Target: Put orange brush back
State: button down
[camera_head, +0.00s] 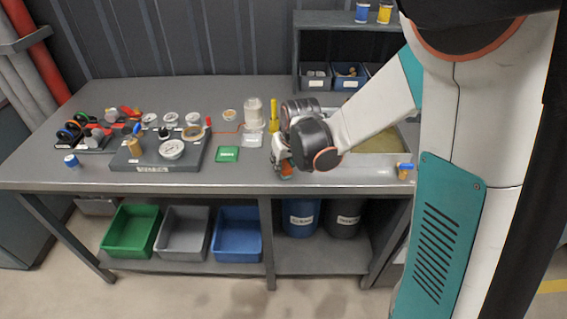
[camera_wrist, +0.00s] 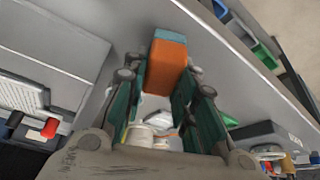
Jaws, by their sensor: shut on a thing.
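The orange brush (camera_wrist: 167,66) is a block with a grey-teal end, held between the fingers in the wrist view. In the head view, a small patch of its orange (camera_head: 287,170) shows below my gripper (camera_head: 281,158), near the front edge of the workbench. My gripper also shows in the wrist view (camera_wrist: 158,78), with its teal-padded fingers on both sides of the brush, shut on it. My wrist and arm hide part of the bench behind it. Whether the brush touches the bench is hard to tell.
The workbench (camera_head: 238,178) has clear room left of my gripper. A shallow tray (camera_head: 375,140) lies to the right. A gauge board (camera_head: 130,158) and several tools fill the left.

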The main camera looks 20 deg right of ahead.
jog(key=shift+f, duration=0.2)
jog(key=c, duration=1.3)
grip_release()
jog(key=shift+r, duration=0.2)
jog(key=shift+s+r, duration=0.1)
jog(key=shift+r, duration=0.2)
jog(key=p+v, duration=0.5)
jog(key=v, duration=0.7)
jog(key=s+r+t, duration=0.1)
jog(key=s+r, duration=0.1)
jog(key=s, duration=0.4)
jog(key=s+r, duration=0.3)
jog(key=s, duration=0.3)
jog(key=s+r+m+t, duration=0.1)
jog(key=s+r, duration=0.2)
jog(key=s, duration=0.3)
jog(key=shift+s+a+t, duration=0.15)
jog(key=shift+s+t, duration=0.15)
jog(key=shift+s, duration=0.1)
